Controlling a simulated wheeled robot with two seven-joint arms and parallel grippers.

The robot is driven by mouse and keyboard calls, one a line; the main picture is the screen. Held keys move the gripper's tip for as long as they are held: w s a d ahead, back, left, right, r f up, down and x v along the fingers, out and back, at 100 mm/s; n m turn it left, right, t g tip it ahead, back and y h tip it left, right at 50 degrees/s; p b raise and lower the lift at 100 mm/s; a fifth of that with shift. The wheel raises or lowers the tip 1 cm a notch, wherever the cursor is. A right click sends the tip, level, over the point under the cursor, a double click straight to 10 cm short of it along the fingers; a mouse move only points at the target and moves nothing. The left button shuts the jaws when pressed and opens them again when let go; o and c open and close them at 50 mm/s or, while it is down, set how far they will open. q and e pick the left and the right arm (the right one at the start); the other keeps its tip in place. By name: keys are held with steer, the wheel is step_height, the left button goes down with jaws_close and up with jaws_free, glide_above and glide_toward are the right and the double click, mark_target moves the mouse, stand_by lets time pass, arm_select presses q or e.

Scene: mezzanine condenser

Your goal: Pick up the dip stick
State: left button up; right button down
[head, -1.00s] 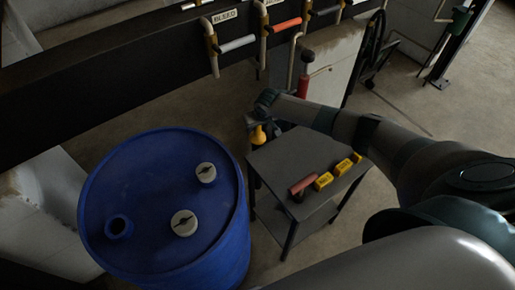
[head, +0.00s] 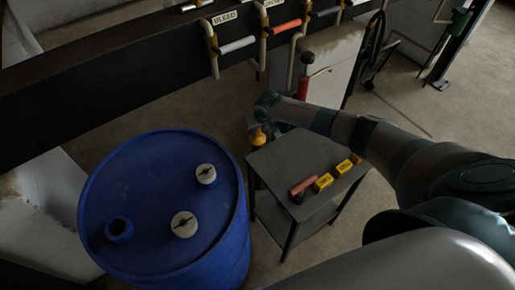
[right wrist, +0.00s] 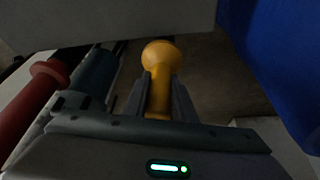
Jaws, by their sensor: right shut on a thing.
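The dip stick shows as an orange-yellow handle with a round knob (right wrist: 162,56) in the right wrist view. It sits between the two fingers of my right gripper (right wrist: 160,92), which is shut on it. In the head view the orange knob (head: 258,138) shows beside the far left corner of the small table, to the right of the blue drum. My right gripper (head: 254,123) is small and dark there. The rest of the stick below the handle is hidden. My left gripper is not in view.
A blue drum (head: 150,240) with two pale caps and an open bung stands at left. The dark table (head: 285,160) holds a red-handled tool (head: 303,186) and yellow blocks (head: 323,182). A red cylinder (head: 303,88) stands behind. Valve pipes (head: 213,55) hang from the dark beam.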

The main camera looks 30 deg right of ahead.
steer(key=shift+r, duration=0.15)
step_height(320, 180, up, 28)
steer(key=b, duration=0.6)
steer(key=shift+b, duration=0.4)
